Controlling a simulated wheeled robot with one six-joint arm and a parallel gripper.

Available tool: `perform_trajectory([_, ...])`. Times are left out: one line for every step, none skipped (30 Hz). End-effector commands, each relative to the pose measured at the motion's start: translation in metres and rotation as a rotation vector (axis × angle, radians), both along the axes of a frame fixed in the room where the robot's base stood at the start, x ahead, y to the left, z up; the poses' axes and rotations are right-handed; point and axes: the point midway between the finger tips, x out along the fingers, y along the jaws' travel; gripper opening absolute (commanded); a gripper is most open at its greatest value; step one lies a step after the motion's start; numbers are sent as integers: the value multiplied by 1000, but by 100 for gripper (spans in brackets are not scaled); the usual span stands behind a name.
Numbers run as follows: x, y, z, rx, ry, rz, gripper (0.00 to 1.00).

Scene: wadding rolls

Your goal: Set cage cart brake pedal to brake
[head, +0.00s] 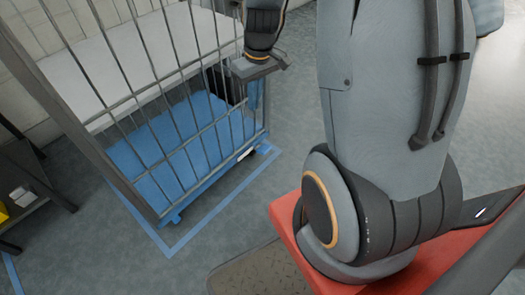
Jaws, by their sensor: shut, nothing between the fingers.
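The cage cart (128,188) stands at the left with grey wire bars and a blue base deck (165,150). A small black and white piece (246,154) sits low at the right end of the base's front edge; it may be the brake pedal, but it is too small to tell its position. My gripper (258,70) is at the top middle, at the cart's right end, above and apart from that piece. It is shut and empty. Its fingertips are hard to make out.
Blue tape (215,211) marks the floor around the cart. A dark shelf (35,185) with small items stands at the far left. A large white surface (130,55) shows behind the bars.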

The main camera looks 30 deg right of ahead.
Motion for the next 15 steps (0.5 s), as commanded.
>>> perform_trajectory([13,-8,-33,0,-3,6,0])
perform_trajectory([19,-13,-45,0,-7,14,0])
perform_trajectory([26,-18,-61,0,-10,22,0])
perform_trajectory([32,-23,-73,0,-14,27,0])
perform_trajectory([37,-27,-86,-1,-17,34,0])
perform_trajectory([45,-34,-102,-2,-22,44,0])
perform_trajectory([50,-38,-115,-3,-26,50,0])
perform_trajectory([55,-43,-128,-3,-28,55,0])
perform_trajectory([62,-49,-144,-5,-32,65,0])
perform_trajectory([66,-54,-157,-6,-35,72,0])
perform_trajectory([72,-59,-170,-9,-40,77,0])
perform_trajectory([78,-66,-187,-11,-44,86,0])
perform_trajectory([82,-70,-200,-12,-45,91,0])
perform_trajectory([86,-75,-212,-14,-49,98,0])
perform_trajectory([91,-82,-228,-17,-52,106,0])
